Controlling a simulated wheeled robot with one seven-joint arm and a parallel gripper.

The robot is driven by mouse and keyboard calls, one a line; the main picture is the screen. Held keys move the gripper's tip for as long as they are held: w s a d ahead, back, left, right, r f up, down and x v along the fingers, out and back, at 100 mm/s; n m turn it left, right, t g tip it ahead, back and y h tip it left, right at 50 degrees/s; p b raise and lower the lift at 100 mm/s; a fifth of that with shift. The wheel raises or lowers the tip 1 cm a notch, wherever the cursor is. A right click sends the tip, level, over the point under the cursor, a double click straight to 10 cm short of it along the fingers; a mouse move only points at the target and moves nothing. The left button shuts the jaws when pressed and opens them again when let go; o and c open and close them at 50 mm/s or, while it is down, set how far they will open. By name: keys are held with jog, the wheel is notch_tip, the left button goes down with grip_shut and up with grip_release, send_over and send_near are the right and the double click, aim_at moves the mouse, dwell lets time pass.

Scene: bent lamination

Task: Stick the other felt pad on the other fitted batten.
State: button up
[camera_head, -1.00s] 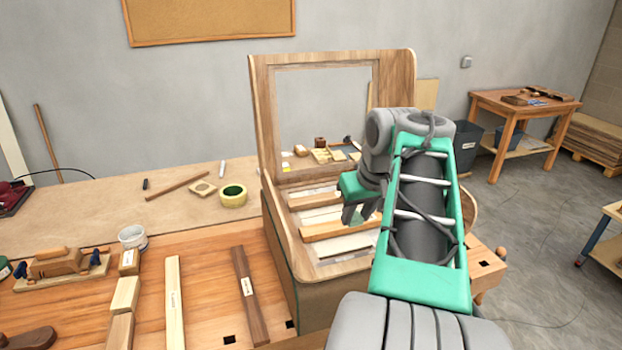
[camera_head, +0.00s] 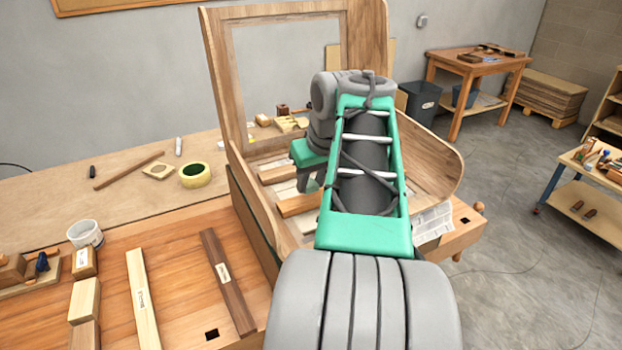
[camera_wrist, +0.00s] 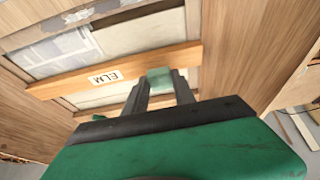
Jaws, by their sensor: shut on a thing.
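My gripper (camera_wrist: 160,88) is shut on a small pale grey-green felt pad (camera_wrist: 160,80) at its fingertips. In the wrist view the pad overlaps the right part of a wooden batten (camera_wrist: 60,85) with a label reading "ELM". I cannot tell whether it touches the batten. A second batten (camera_wrist: 85,12) crosses at the upper left of that view. In the head view my gripper (camera_head: 308,186) points down inside the wooden chair frame (camera_head: 222,90), near the front batten (camera_head: 298,205); another batten (camera_head: 274,174) lies behind. The pad is not clear there.
The frame's curved side panels (camera_head: 440,160) stand on both sides of the battens. Left on the bench are a dark strip (camera_head: 228,282), a pale strip (camera_head: 142,300), a yellow tape roll (camera_head: 195,175) and a white tub (camera_head: 86,234).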

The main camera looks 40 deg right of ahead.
jog(key=shift+f, duration=0.2)
jog(key=shift+s+a+f+b, duration=0.1)
jog(key=shift+s+f+b, duration=0.1)
jog(key=shift+b, duration=0.35)
jog(key=shift+f, duration=0.15)
jog(key=shift+f, duration=0.1)
dwell(0.3)
jog(key=shift+w+f, duration=0.1)
jog(key=shift+f+b, duration=0.45)
jog(key=shift+b, duration=0.1)
dwell(0.8)
